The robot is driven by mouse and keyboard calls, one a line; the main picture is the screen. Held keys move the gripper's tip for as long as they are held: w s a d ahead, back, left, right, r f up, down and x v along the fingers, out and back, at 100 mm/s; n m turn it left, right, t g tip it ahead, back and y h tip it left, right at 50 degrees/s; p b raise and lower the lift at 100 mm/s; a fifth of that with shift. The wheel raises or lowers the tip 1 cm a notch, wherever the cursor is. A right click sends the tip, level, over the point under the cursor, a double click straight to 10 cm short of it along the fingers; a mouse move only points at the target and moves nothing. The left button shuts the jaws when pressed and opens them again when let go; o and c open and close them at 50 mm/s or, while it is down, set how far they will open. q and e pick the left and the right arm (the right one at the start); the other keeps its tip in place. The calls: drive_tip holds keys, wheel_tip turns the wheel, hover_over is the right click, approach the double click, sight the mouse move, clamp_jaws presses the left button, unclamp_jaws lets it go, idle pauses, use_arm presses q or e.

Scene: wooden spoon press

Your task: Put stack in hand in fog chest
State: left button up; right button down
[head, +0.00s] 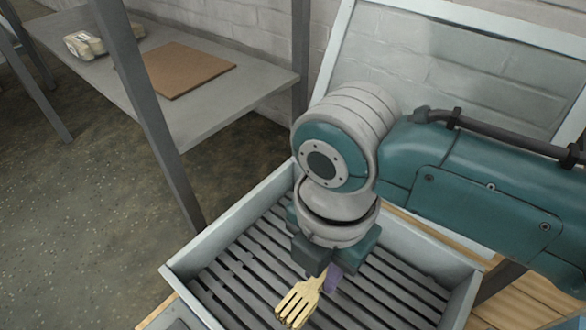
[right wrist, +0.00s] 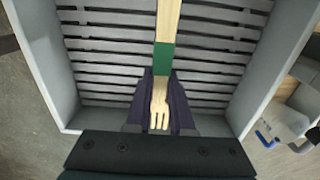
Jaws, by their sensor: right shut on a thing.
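My right gripper (head: 328,272) is shut on a stack of pale wooden utensils (head: 299,300) with fork tines at one end. It points down over the fog chest (head: 235,222), an open grey box with a dark slatted floor. In the right wrist view the stack (right wrist: 164,55) lies between the fingers (right wrist: 160,112). A green band wraps it, and its far end runs out of the top of the picture. The slats lie below it. Whether the stack touches them I cannot tell. My left gripper is not in view.
The chest's clear lid (head: 440,75) stands raised at the back. A grey shelf table (head: 215,118) at the left bears a brown board (head: 187,69) and a pale wrapped bundle (head: 86,45). A dark post (head: 150,110) stands between table and chest.

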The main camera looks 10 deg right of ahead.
sight(319, 287)
wheel_tip(319, 287, down, 5)
drive_tip(key=b, duration=0.3)
drive_tip(key=shift+b, duration=0.4)
drive_tip(key=shift+r, duration=0.1)
drive_tip(key=c, duration=0.8)
unclamp_jaws()
